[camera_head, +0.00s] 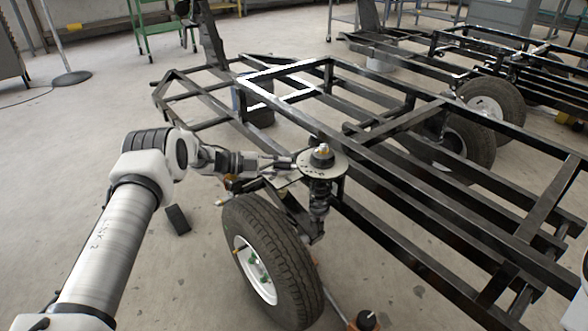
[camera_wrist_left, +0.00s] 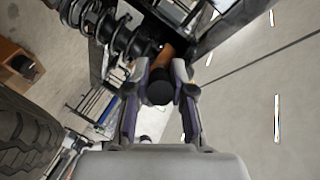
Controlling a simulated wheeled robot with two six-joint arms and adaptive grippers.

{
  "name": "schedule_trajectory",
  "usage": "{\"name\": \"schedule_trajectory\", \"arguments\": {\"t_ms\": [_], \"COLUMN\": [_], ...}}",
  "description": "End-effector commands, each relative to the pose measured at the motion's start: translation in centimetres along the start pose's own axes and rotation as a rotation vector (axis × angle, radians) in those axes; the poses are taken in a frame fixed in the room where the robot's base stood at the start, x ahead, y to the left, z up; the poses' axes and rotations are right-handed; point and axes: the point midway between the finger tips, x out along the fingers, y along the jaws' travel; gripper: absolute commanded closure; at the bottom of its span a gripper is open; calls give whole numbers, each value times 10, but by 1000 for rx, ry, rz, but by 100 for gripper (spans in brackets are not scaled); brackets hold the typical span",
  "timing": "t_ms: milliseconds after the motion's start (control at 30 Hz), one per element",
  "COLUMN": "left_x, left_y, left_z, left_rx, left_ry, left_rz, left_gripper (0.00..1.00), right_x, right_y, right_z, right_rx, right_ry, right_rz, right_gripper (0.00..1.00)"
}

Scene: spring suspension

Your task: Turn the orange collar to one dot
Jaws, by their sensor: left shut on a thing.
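My left gripper (camera_head: 290,163) reaches in from the left to the top of the suspension strut. In the left wrist view its two fingers (camera_wrist_left: 160,85) are closed on an orange-brown piece (camera_wrist_left: 167,56) with a round black end (camera_wrist_left: 160,92). I cannot tell whether this piece is the orange collar or a part joined to it. A pale round plate (camera_head: 338,165) with small dark marks tops the strut, with a dark cap (camera_head: 321,158) on it. The dots are too small to read. The coil spring (camera_wrist_left: 100,20) shows in the wrist view. My right gripper is not in view.
A wheel (camera_head: 268,262) stands just below and in front of the strut. The black frame (camera_head: 440,200) fills the right side. A dark knob on an orange base (camera_head: 366,321) stands at the bottom. A small black block (camera_head: 177,219) lies on the open floor at left.

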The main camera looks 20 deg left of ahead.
Motion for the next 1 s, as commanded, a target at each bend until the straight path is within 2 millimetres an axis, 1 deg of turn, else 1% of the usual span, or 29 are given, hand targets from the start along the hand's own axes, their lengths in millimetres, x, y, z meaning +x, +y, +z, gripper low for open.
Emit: {"name": "schedule_trajectory", "arguments": {"t_ms": [133, 433, 467, 500, 533, 833, 933, 1000], "left_x": [-4, -4, -4, -4, -4, -5, -15, -28], "left_y": [0, 0, 0, 0, 0, 0, -1, -1], "left_z": [2, 1, 1, 1, 1, 1, 2, 2], "left_rx": [1, 2, 2, 2, 2, 2, 1, 1], "left_ry": [6, 7, 7, 7, 7, 7, 5, 4], "left_rz": [4, 3, 3, 3, 3, 3, 1, 0], "left_gripper": [100, 100, 70, 56, 52, 52, 52, 52], "right_x": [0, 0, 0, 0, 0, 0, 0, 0], "right_y": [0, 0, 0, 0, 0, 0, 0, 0], "right_z": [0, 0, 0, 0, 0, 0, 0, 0], "right_rx": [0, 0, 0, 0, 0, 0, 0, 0], "right_ry": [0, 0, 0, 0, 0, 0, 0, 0], "right_rz": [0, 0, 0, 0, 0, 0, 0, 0], "right_gripper": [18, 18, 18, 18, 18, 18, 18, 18]}}
